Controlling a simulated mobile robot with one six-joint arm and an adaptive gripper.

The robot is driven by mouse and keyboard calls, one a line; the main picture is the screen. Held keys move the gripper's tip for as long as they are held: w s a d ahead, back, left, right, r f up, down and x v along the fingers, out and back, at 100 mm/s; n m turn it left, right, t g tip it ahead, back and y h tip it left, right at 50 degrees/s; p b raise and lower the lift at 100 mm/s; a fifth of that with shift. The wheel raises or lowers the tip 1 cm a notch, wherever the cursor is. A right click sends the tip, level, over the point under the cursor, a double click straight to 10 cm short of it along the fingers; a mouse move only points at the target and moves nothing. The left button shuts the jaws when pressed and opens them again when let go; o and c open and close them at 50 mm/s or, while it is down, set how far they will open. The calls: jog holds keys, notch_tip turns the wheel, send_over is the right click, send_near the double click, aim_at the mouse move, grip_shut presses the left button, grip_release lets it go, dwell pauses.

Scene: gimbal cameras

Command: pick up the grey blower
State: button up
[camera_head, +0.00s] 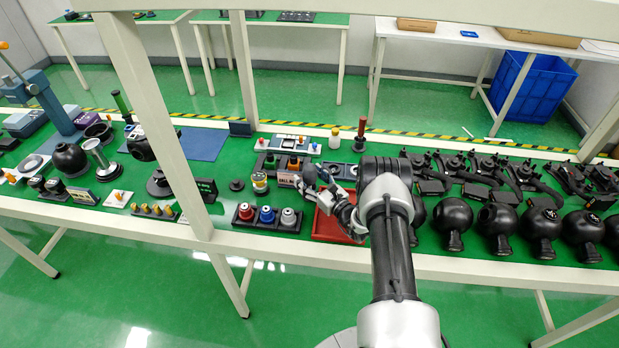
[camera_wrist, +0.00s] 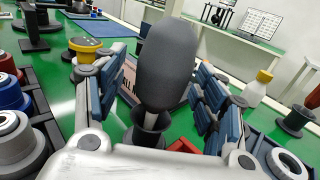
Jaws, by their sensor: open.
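The grey blower (camera_wrist: 166,62), a dark grey rounded bulb with a pale lower part, stands upright in a black cup-like holder (camera_wrist: 148,136) in the wrist view. My gripper (camera_wrist: 160,88) is open, with one blue-padded finger on each side of the blower. Gaps show between the pads and the bulb, so it does not look gripped. In the head view my gripper (camera_head: 326,187) is low over the green table near the red tray (camera_head: 337,228); the blower is hard to make out there beside the fingers.
A rack with red, blue and grey capped pieces (camera_head: 267,217) stands left of my gripper. A white bottle with a yellow cap (camera_wrist: 258,88) stands at right in the wrist view. Several black round-headed devices (camera_head: 497,222) line the table's right side. A white frame post (camera_head: 155,115) rises at left.

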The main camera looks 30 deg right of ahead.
jog(key=shift+w, duration=0.2)
jog(key=shift+c, duration=0.2)
jog(key=c, duration=1.2)
